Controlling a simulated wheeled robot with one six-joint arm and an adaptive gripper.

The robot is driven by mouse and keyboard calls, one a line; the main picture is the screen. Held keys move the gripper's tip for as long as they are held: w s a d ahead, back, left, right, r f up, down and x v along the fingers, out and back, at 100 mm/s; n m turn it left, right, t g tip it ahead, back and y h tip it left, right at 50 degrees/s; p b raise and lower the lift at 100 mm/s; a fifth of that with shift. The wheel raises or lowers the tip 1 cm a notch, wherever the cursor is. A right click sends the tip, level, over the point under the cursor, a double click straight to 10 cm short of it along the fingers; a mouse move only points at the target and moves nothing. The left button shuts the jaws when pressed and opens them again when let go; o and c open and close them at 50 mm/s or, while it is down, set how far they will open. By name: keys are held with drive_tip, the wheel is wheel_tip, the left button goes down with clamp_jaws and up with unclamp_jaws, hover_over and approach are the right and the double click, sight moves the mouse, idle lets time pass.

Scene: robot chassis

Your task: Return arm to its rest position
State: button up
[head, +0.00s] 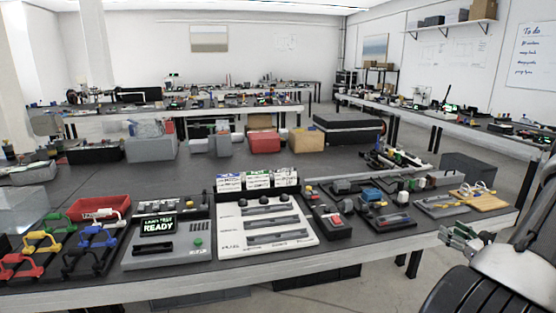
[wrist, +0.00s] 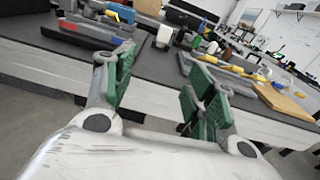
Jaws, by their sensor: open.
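My gripper (head: 468,238) is at the right side of the head view, in front of the workbench's front edge and near its right end. In the wrist view my gripper (wrist: 158,97) shows two green-padded fingers set apart with nothing between them. The workbench edge (wrist: 50,68) lies beyond the fingers. Part of my arm shows at the lower right of the head view.
The workbench (head: 380,251) carries a grey test device with a READY screen (head: 158,226), a white slotted panel (head: 262,222), a red bin (head: 98,208), coloured handles (head: 42,242) and a wooden board (head: 480,199).

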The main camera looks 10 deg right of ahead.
drive_tip(key=s+a+n+g+y, duration=0.75)
drive_tip(key=s+a+n, duration=0.2)
drive_tip(key=a, duration=0.65)
drive_tip(key=s+a+r+n+g+h, duration=0.2)
drive_tip(key=s+a+r+n+h, duration=0.1)
drive_tip(key=a+r+n, duration=0.3)
drive_tip(key=s+a+r+n+g+h, duration=0.1)
drive_tip(key=s+a+r+n+h, duration=0.2)
drive_tip(key=s+a+r+n, duration=0.3)
drive_tip(key=s+a+r+n+g+h, duration=0.2)
drive_tip(key=a+r+n, duration=0.5)
drive_tip(key=r+n, duration=0.6)
wheel_tip(320, 180, up, 4)
drive_tip(key=s+h, duration=0.1)
drive_tip(key=s, duration=0.1)
drive_tip(key=shift+s+r+g, duration=0.25)
drive_tip(key=shift+s+g, duration=0.1)
drive_tip(key=shift+s, duration=0.05)
